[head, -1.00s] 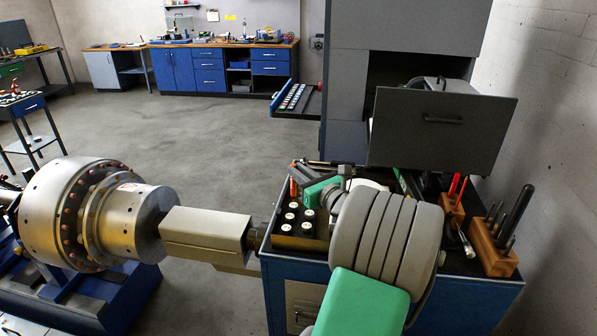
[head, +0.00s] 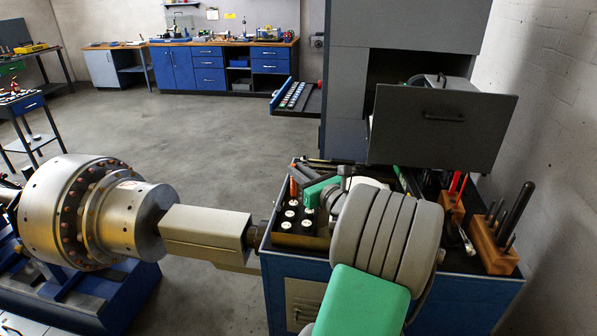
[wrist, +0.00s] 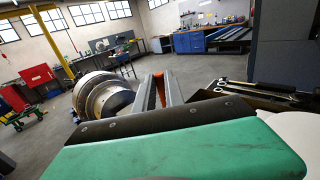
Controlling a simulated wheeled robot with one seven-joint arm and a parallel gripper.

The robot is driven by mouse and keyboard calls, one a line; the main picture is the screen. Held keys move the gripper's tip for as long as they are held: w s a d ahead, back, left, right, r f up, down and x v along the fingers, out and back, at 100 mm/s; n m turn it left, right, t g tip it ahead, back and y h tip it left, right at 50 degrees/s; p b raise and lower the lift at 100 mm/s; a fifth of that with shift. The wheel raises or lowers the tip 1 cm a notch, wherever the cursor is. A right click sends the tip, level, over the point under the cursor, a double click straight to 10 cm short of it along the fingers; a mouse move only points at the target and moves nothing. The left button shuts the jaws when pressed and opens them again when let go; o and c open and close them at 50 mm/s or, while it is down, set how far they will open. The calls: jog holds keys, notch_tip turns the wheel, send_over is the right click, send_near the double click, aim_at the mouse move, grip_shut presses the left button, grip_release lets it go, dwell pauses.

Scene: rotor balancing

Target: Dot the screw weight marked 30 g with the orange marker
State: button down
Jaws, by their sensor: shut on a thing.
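Several screw weights with white round tops (head: 288,214) stand in a dark block on the blue cabinet in the head view. Their markings are too small to read, so I cannot tell which is 30 g. My gripper (head: 298,177) is at the back left of the block, above the cabinet top. Its grey fingers, also in the wrist view (wrist: 159,90), are shut on a slim orange thing that looks like the orange marker (wrist: 158,86). The marker also shows in the head view (head: 293,188), apart from the weight tops as far as I can see. My wrist hides part of the block.
The blue cabinet (head: 420,312) has wooden tool holders (head: 492,248) at its right. A grey drawer (head: 443,130) juts out behind. The floor behind is free.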

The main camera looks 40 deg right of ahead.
jog(key=shift+f, duration=0.45)
dwell(0.6)
notch_tip(320, 180, up, 7)
jog(key=p, duration=0.7)
jog(key=shift+p, duration=0.4)
